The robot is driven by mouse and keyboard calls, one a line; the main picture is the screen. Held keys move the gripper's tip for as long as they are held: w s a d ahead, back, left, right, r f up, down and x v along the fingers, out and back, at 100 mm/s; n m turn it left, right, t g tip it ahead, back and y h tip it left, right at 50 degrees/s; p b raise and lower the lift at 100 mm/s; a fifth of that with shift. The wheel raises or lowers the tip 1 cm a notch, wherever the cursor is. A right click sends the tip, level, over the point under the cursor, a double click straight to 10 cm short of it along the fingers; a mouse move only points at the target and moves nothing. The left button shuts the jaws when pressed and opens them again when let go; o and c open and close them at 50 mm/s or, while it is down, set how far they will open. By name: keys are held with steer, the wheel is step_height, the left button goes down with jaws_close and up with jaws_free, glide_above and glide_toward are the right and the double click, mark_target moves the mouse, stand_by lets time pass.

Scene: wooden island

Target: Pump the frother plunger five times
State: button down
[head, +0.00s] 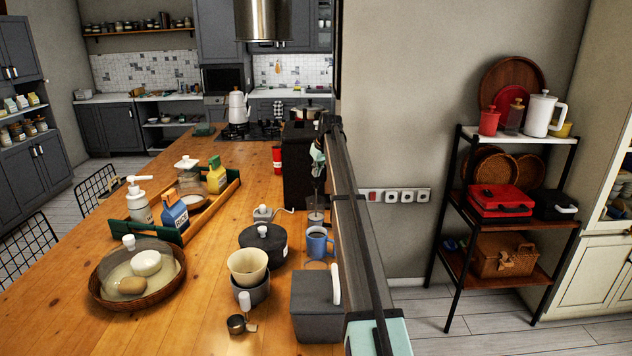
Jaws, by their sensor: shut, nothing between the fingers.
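My gripper (317,193) hangs from the far end of my arm, pointing down, near the right edge of the wooden island. Its fingers look closed and empty, though they are small and dark here. A small grey vessel with a round top (315,219), which looks like the frother, stands almost straight below the fingertips, behind the blue mug. Its lower part is hidden by the mug, and its plunger is hard to make out. I cannot tell whether the fingertips touch its top.
A blue mug (320,243) with dark contents stands just in front. A dark lidded pot (263,243), a cream dripper (248,267), a grey box (317,304) and a small grey pot with a side handle (264,214) crowd nearby. A dark machine (298,165) stands behind.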

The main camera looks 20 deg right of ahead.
mark_target(317, 181)
steer(key=shift+f, duration=0.1)
stand_by(0.3)
steer(key=shift+f+b, duration=0.75)
steer(key=shift+f, duration=1.45)
steer(key=shift+r, duration=0.15)
steer(key=shift+r+p, duration=0.75)
steer(key=shift+r, duration=1.4)
steer(key=shift+f, duration=0.1)
steer(key=shift+f+b, duration=0.75)
steer(key=shift+f, duration=1.45)
steer(key=shift+r, duration=0.2)
steer(key=shift+r+p, duration=0.8)
steer(key=shift+r, duration=1.35)
steer(key=shift+f, duration=0.2)
